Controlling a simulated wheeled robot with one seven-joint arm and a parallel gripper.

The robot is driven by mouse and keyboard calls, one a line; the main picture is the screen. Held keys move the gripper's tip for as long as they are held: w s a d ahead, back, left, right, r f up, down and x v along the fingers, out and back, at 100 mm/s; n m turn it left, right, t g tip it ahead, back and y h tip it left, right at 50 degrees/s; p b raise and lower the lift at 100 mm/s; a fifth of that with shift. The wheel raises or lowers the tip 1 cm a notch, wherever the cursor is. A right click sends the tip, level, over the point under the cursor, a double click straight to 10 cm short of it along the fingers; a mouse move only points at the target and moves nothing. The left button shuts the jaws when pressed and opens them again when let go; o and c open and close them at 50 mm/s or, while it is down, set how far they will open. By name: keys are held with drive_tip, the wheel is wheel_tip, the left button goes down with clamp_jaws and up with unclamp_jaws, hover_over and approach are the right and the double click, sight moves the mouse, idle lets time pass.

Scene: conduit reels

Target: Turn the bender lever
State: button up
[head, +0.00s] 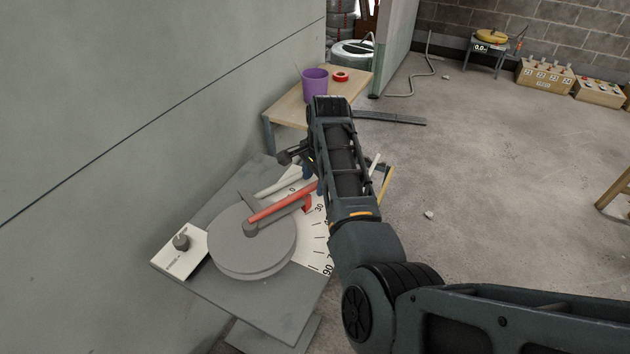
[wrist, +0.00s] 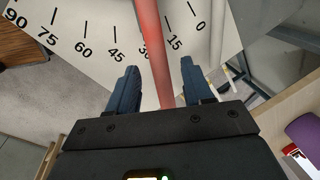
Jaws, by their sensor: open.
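The bender lever (head: 283,204) is a red bar running from the hub of a grey round disc (head: 252,262) towards my arm. In the wrist view the red lever (wrist: 153,42) crosses the white dial (wrist: 88,28) close to the 30 mark, partly covering it. My gripper (wrist: 160,80) is open, with one blue finger on each side of the lever and a visible gap on both sides. In the head view my arm hides most of the gripper and the lever's outer end.
A knob (head: 181,242) sits on a white plate at the bender's left. A grey wall (head: 120,90) stands close on the left. Behind is a wooden table (head: 288,108) with a purple cup (head: 315,85) and red tape roll (head: 340,76). Open floor lies to the right.

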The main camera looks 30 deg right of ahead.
wheel_tip(320, 180, up, 7)
drive_tip(key=s, duration=0.1)
drive_tip(key=shift+s+f, duration=0.15)
drive_tip(key=shift+s, duration=0.05)
drive_tip(key=shift+d, duration=0.1)
drive_tip(key=s+d+f+n+t+h, duration=0.35)
drive_tip(key=s+d+f, duration=0.35)
drive_tip(key=s+f, duration=0.3)
drive_tip(key=s+f+n+t, duration=0.3)
drive_tip(key=s+n, duration=0.2)
drive_tip(key=s, duration=0.7)
drive_tip(key=s+a+r+n+t+y, duration=0.1)
drive_tip(key=s+a+r+n, duration=0.25)
drive_tip(key=s, duration=0.45)
drive_tip(key=s+a+r+n+t+y, duration=0.15)
drive_tip(key=s+a, duration=0.25)
drive_tip(key=s, duration=0.4)
drive_tip(key=s+a+r+n+t, duration=0.1)
drive_tip(key=s+a+r+t, duration=0.1)
drive_tip(key=s+r, duration=0.3)
drive_tip(key=s+a+r+n+t, duration=0.1)
drive_tip(key=s+a+r, duration=0.4)
drive_tip(key=r, duration=0.5)
drive_tip(key=shift+s+a+r+n+t+y, duration=0.35)
drive_tip(key=shift+s+n, duration=0.2)
drive_tip(key=shift+s, duration=0.25)
